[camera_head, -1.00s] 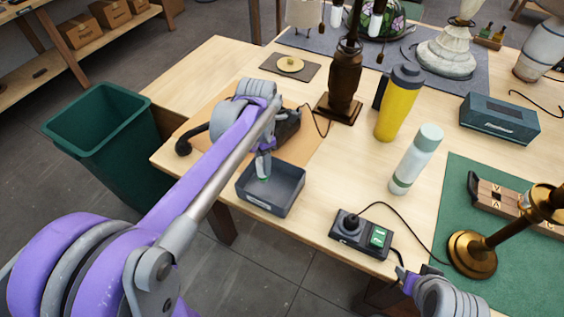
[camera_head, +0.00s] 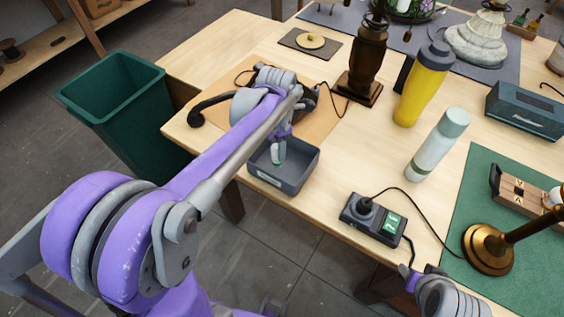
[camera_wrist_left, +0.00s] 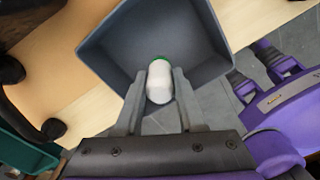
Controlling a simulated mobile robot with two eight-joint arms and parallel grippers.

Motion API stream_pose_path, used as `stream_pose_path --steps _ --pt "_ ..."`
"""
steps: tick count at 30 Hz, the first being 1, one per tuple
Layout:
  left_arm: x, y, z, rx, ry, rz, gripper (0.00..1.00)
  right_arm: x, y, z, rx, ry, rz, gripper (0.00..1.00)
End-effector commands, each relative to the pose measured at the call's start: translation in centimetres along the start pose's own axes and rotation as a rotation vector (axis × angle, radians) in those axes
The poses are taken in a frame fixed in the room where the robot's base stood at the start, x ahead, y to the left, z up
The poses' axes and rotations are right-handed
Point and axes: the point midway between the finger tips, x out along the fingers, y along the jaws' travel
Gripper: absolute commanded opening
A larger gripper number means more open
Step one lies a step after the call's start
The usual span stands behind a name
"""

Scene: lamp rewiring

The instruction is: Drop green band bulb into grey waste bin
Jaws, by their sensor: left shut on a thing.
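The green band bulb (camera_wrist_left: 159,82) is white with a green ring at its far end. My left gripper (camera_head: 278,150) is shut on it, with one finger on each side in the left wrist view (camera_wrist_left: 161,88). The grey waste bin (camera_head: 284,184) is a small open box at the table's front edge. The bulb hangs over the bin's opening in the head view (camera_head: 277,159); its exact height against the rim is hard to tell. The bin's inside wall (camera_wrist_left: 122,45) shows beyond the bulb in the wrist view. My right gripper (camera_head: 408,274) shows only partly at the lower right.
A large green bin (camera_head: 113,92) stands on the floor at left. A black socket box (camera_head: 372,218) with a cable sits right of the grey bin. A white-green bottle (camera_head: 437,147), yellow flask (camera_head: 423,88), brown lamp base (camera_head: 366,65) and brass lamp (camera_head: 488,250) stand on the table.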

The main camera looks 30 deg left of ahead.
Motion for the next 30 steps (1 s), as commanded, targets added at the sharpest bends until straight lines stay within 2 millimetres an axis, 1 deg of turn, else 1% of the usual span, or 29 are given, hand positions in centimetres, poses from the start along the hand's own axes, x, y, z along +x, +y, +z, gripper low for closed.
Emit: stream_pose_path --steps 3,4,8,9,10,17,20,23,30 --pt "-0.1 0.0 0.0 0.0 -0.001 0.001 0.0 -0.1 0.0 -0.1 0.0 0.001 0.0 0.5" --pt "-0.1 0.0 0.0 0.0 -0.001 0.001 0.4 -0.1 0.0 -0.1 0.0 0.001 0.0 0.5" --pt "-0.1 0.0 0.0 0.0 -0.001 0.001 0.64 -0.1 0.0 -0.1 0.0 0.001 0.0 0.5" --pt "-0.1 0.0 0.0 0.0 -0.001 0.001 0.71 -0.1 0.0 -0.1 0.0 0.001 0.0 0.5" --pt "-0.1 0.0 0.0 0.0 -0.001 0.001 0.73 -0.1 0.0 -0.1 0.0 0.001 0.0 0.5" --pt "-0.1 0.0 0.0 0.0 -0.001 0.001 0.73 -0.1 0.0 -0.1 0.0 0.001 0.0 0.5" --pt "-0.5 0.0 0.0 0.0 -0.001 0.001 0.73 -0.1 0.0 -0.1 0.0 0.001 0.0 0.5" --pt "-1.5 0.1 0.1 0.0 -0.001 0.001 0.73 -0.2 0.0 -0.2 0.0 0.002 0.0 0.5" --pt "-6.4 0.0 0.0 -0.001 -0.001 0.001 0.73 -0.5 0.0 -0.6 0.0 0.005 0.0 0.5"
